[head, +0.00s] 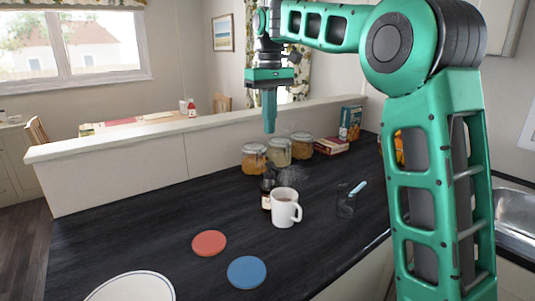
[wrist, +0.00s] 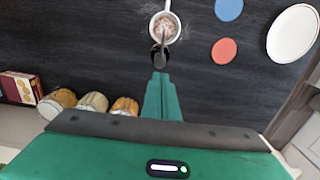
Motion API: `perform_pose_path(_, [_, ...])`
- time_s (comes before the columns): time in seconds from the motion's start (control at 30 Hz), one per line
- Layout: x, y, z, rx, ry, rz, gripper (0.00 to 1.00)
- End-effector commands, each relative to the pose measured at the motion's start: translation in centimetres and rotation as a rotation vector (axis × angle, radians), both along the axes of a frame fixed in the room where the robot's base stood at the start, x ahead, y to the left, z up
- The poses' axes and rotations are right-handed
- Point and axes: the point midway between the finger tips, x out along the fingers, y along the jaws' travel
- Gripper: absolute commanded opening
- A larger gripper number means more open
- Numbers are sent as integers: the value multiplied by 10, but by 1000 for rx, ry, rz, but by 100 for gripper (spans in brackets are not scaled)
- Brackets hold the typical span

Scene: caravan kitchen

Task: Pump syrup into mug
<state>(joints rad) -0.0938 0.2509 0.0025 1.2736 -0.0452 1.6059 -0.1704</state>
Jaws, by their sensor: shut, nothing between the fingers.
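A white mug (head: 285,211) stands upright on the dark counter, its handle toward the right. A dark syrup bottle (head: 267,188) with a pale label stands just behind and left of it, partly hidden by the mug. In the wrist view, the bottle's dark pump (wrist: 161,58) has its spout reaching over the mug (wrist: 154,28); something brownish-pink shows inside the mug. My gripper (head: 269,131) is shut and empty, pointing down, well above the counter and roughly over the bottle. In the wrist view, its tips (wrist: 160,76) appear just beside the pump head.
Three lidded jars (head: 254,158) and boxes (head: 336,146) stand along the low back wall. A red coaster (head: 209,243), a blue coaster (head: 247,272) and a white plate (head: 131,289) lie in front.

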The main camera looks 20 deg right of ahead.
Motion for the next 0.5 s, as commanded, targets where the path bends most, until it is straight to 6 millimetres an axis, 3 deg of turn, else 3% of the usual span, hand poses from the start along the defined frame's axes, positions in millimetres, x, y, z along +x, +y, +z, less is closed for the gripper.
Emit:
perform_pose_path(0.3, [-1, 1, -58, 0, 1, 2, 0])
perform_pose_path(0.5, [0, 1, -80, 0, -1, 3, 0])
